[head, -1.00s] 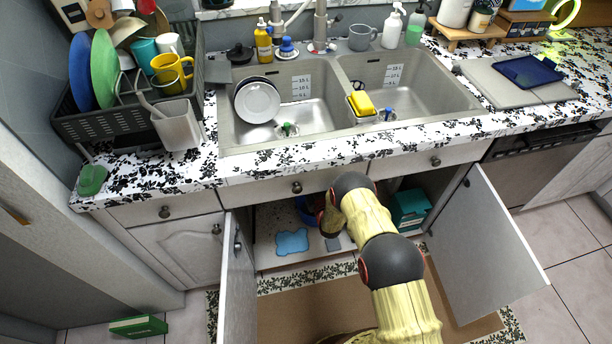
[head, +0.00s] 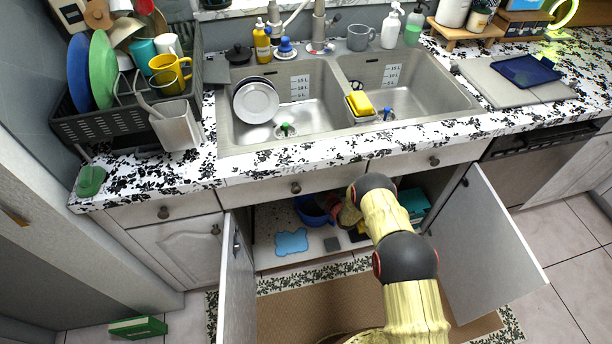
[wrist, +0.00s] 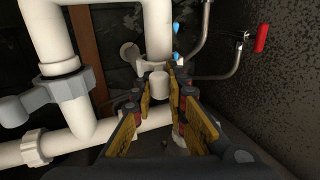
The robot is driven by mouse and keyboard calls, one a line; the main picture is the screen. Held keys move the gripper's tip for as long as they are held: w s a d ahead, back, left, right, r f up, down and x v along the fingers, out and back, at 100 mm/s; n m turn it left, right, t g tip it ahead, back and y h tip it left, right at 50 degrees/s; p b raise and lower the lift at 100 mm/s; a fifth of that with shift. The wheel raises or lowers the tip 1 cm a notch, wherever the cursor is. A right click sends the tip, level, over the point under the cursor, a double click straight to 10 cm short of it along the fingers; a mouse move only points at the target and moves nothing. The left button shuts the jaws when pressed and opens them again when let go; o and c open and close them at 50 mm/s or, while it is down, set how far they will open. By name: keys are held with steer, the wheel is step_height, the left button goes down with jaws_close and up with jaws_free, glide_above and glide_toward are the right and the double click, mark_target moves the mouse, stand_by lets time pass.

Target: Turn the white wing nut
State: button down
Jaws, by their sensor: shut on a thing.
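In the wrist view the white wing nut (wrist: 157,68) sits at the lower end of a vertical white pipe (wrist: 156,25). My gripper (wrist: 159,92) has its yellow fingers either side of it, shut on it. A short round white end (wrist: 158,86) shows between the fingertips. The fingers hide part of the nut, so its wings are hard to make out. In the head view my arm reaches into the open cabinet under the sink, and my fingertips are hidden there.
A grey wing nut (wrist: 50,97) is on the pipe at left. A red-handled valve (wrist: 262,38) is at upper right, near a dark wall. The left cabinet door (head: 237,285) and right door (head: 488,245) stand open. A blue bowl (head: 312,213) and teal box (head: 414,204) are inside.

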steer(key=shift+w+d+r+n+g+y, duration=0.1)
steer(key=shift+w+d+n+g+y, duration=0.2)
steer(key=shift+n+g+y, duration=0.45)
steer(key=shift+w+d+r+n+g+y, duration=0.1)
steer(key=shift+w+d+n+g+y, duration=0.2)
steer(key=shift+n+g+y, duration=0.45)
steer(key=shift+a, duration=0.1)
steer(key=c, duration=1.8)
jaws_free()
steer(key=shift+o, duration=0.2)
steer(key=shift+f, duration=0.1)
steer(key=v, duration=1.2)
steer(key=shift+w+f, duration=0.1)
steer(key=shift+f, duration=0.05)
